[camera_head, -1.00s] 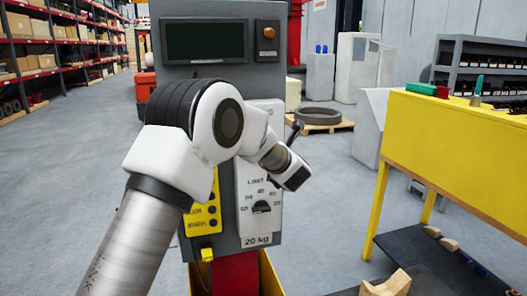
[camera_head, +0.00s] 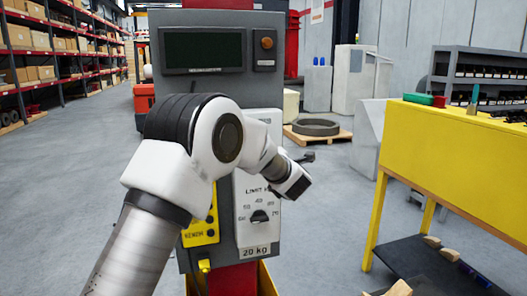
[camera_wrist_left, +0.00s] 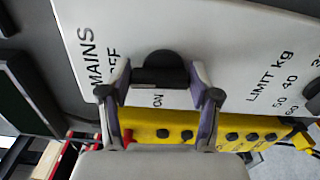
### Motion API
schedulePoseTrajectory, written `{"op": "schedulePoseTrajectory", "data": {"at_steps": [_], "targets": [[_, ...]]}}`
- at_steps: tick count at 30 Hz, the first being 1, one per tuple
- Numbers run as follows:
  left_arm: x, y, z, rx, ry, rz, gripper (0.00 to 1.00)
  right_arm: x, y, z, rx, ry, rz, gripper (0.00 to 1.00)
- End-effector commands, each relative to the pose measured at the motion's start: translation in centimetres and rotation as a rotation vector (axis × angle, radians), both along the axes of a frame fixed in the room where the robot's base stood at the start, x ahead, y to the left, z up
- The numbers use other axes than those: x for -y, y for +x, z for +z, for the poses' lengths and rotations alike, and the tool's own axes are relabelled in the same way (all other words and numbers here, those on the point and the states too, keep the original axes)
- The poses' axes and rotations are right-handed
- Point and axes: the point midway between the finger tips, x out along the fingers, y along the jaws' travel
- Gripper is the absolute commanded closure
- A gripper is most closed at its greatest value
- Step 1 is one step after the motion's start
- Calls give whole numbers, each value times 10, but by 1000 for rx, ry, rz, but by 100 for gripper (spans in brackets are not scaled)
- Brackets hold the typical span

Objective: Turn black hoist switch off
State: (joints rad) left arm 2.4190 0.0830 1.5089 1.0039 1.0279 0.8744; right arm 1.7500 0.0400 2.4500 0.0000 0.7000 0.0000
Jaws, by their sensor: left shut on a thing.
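The black hoist switch (camera_wrist_left: 160,66) is a round knob with a bar across it, on a white plate (camera_wrist_left: 215,30) marked MAINS, OFF and ON. In the left wrist view, my left gripper (camera_wrist_left: 160,84) is shut on its bar, one fingertip at each end. OFF is partly covered by the left finger; ON shows just below the bar. In the head view my own arm hides the switch and most of the gripper. The white plate (camera_head: 258,240) shows there beside my wrist. My right gripper is in neither view.
The grey cabinet has a dark screen (camera_head: 203,49), an amber lamp (camera_head: 267,42), a limit dial (camera_head: 259,217) and a yellow button panel (camera_head: 202,233). A yellow bench (camera_head: 440,150) stands to the right. Open floor lies on both sides of the cabinet.

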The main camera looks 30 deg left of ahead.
Motion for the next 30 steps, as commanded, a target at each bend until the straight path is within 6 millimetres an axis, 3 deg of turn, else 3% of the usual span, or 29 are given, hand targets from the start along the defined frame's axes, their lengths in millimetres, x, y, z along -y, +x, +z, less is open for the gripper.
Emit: {"op": "schedulePoseTrajectory", "data": {"at_steps": [19, 20, 21, 30], "targets": [[0, 0, 0, -41, 38, -1, 72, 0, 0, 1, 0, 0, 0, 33], [0, 0, 0, -41, 38, -1, 27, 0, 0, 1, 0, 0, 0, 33], [0, 0, 0, -41, 38, -1, 13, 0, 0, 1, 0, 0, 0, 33], [0, 0, 0, -42, 37, 0, 12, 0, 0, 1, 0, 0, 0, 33]]}}
